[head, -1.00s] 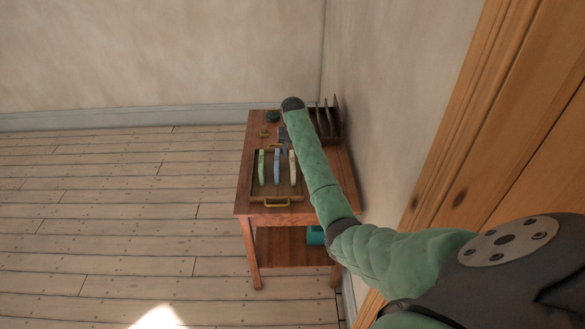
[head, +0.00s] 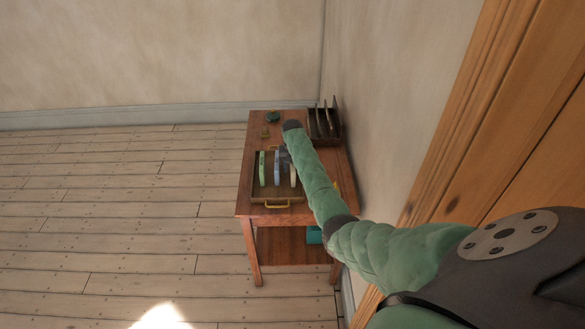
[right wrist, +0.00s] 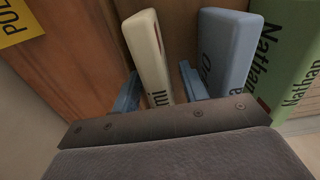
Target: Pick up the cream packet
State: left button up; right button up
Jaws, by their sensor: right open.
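The cream packet (right wrist: 150,55) stands on edge in the right wrist view, with dark lettering on its spine. In the head view its pale end (head: 293,178) shows at the right of a row in a wooden tray (head: 278,197), partly hidden by my arm. My right gripper (right wrist: 158,90) is open, with one blue finger on each side of the packet; contact cannot be told. In the head view the gripper (head: 284,158) is small and partly hidden above the row. My left gripper is not in view.
A blue packet (right wrist: 225,48) stands close beside the right-hand finger, with a green one (right wrist: 290,55) beyond it. A dark rack (head: 333,125) holds upright items at the table's back right. A dark green round object (head: 272,117) stands at the back. The wall is close on the right.

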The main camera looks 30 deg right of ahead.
grip_shut()
dwell(0.4)
